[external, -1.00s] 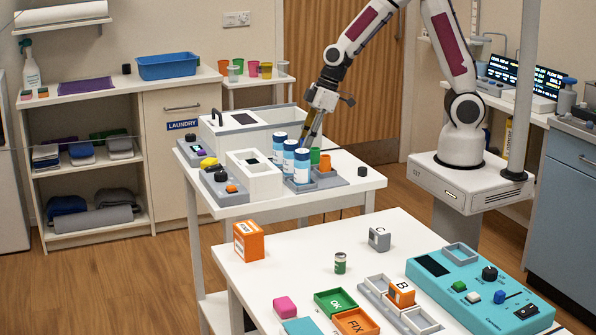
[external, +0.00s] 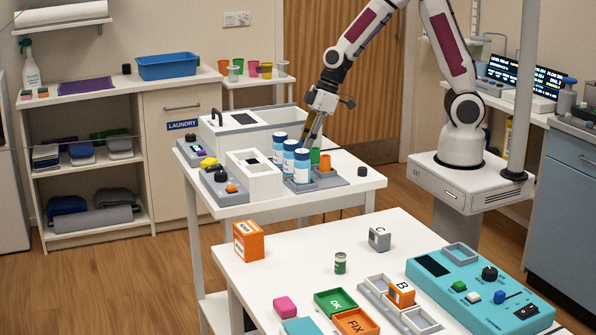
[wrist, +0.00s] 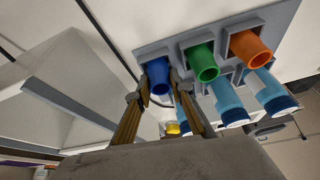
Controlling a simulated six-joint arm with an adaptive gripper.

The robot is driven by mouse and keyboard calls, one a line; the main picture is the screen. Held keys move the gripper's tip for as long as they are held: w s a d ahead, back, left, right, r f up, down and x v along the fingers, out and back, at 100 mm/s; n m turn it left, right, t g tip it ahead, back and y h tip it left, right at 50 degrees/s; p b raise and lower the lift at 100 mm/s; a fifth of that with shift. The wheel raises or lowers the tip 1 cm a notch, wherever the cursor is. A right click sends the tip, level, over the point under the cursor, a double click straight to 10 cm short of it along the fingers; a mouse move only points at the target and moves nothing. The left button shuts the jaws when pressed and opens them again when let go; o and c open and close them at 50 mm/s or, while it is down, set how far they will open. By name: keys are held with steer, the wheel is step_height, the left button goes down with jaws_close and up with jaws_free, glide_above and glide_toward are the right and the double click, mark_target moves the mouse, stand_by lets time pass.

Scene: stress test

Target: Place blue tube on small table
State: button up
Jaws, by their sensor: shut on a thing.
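The blue tube (wrist: 158,74) stands in the end slot of a grey rack (wrist: 222,38) in the wrist view, beside a green tube (wrist: 203,64) and an orange tube (wrist: 250,48). My gripper (wrist: 160,88) is shut on the blue tube, one finger on each side. In the external view my gripper (external: 309,138) reaches down behind the bottles, which hide the blue tube there. A small white table (external: 262,81) with coloured cups stands by the back wall.

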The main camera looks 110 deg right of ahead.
steer(key=o, duration=1.1)
steer(key=shift+c, duration=0.2)
steer(key=v, duration=1.2)
